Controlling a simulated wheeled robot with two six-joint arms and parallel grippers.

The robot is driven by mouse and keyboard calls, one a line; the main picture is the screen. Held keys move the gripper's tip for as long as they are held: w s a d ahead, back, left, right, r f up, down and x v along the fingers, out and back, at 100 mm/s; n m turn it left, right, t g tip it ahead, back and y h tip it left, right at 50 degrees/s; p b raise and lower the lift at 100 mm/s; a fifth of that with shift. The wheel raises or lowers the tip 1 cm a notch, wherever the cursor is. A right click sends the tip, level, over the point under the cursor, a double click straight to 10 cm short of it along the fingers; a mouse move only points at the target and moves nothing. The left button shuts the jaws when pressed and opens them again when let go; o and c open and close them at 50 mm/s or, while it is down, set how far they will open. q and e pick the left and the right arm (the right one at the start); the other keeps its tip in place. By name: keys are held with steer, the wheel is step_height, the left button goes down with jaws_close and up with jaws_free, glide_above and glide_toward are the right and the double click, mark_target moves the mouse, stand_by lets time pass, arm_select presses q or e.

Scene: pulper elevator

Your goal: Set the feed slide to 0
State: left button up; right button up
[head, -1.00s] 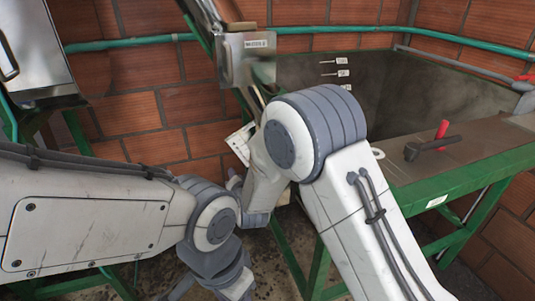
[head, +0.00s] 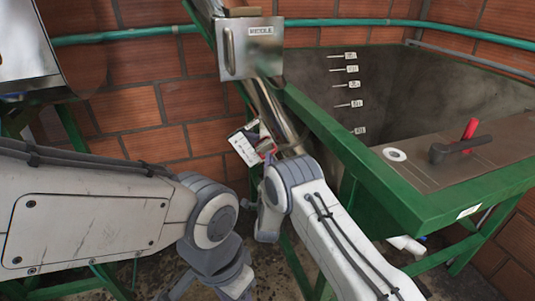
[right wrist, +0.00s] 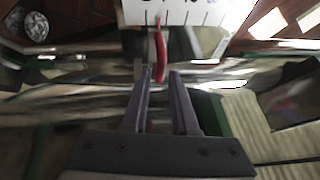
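The feed slide's red handle (right wrist: 161,50) hangs in front of a white scale plate (right wrist: 185,14) with tick marks at the top of the right wrist view. The scale's digits are cut off, so I cannot read the setting. My right gripper (right wrist: 158,75) is open, its two dark fingers pointing at the handle. The handle's lower end appears between the fingertips, with a gap on each side. In the head view the tilted white plate (head: 243,147) shows beside the sloping metal chute. My left arm (head: 90,215) hangs low at the left; its fingers are not clear.
A green-framed tank (head: 400,190) fills the right side, with a black-and-red lever (head: 460,148) on its top plate. A labelled metal box (head: 252,48) sits on the chute above the scale. A teal pipe (head: 130,36) runs along the brick wall.

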steer(key=shift+x, duration=1.65)
jaws_close()
steer(key=shift+a, duration=0.15)
